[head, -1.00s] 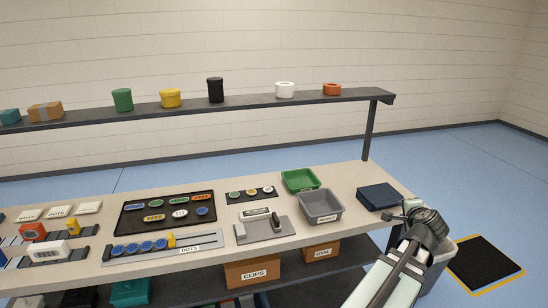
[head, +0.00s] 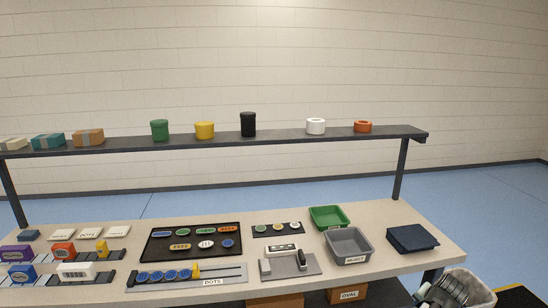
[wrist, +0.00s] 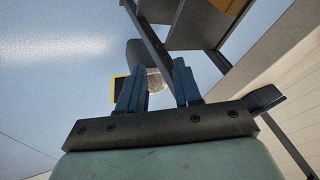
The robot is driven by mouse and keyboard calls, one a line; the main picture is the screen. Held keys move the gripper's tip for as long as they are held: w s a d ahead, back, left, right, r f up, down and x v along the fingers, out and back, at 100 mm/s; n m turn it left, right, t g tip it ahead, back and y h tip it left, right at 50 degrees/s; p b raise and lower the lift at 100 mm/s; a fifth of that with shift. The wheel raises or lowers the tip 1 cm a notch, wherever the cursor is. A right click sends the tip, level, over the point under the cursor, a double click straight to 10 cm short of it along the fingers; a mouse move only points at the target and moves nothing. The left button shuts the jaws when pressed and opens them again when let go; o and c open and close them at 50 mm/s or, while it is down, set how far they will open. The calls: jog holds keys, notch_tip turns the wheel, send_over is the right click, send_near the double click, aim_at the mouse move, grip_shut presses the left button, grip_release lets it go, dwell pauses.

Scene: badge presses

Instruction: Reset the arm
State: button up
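My gripper (wrist: 157,88) shows in the wrist view with its two blue-grey fingers apart and nothing between them. Past the fingertips are the blue floor, a pale bin and the dark frame of the bench.
The bench (head: 430,262) holds a black badge tray (head: 165,250), a green bin (head: 329,217), a grey reject bin (head: 349,246) and a folded dark cloth (head: 412,238). A shelf (head: 280,133) with several tubs runs behind. A waste bin (head: 470,285) stands at the right.

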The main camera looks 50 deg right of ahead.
jog(key=w+a+f+n+y, duration=0.2)
jog(key=w+a+f, duration=0.3)
jog(key=w+f, duration=0.3)
jog(key=w+a+f+n+y, duration=0.3)
jog(key=w+a+f, duration=0.2)
jog(key=w+f, duration=0.3)
jog(key=w+a+f+n+g+y, duration=0.25)
jog(key=w+a+f+n, duration=0.25)
jog(key=w+a+f, duration=0.75)
jog(key=w+a+f+n+g, duration=0.2)
jog(key=a+f, duration=0.1)
jog(key=a, duration=0.6)
jog(key=w+a+f+n+g, duration=0.1)
jog(key=w+a+f+n, duration=0.15)
jog(key=a, duration=0.75)
jog(key=s+a+f+n+g+h, duration=0.1)
jog(key=s+a+f+n, duration=0.1)
jog(key=a, duration=0.7)
jog(key=s+a+f+n+g+h, duration=0.1)
jog(key=a+f+n, duration=0.3)
jog(key=a, duration=0.6)
jog(key=shift+s+a+n+g, duration=0.2)
jog(key=shift+s+n+g, duration=0.45)
jog(key=shift+n+g, duration=0.1)
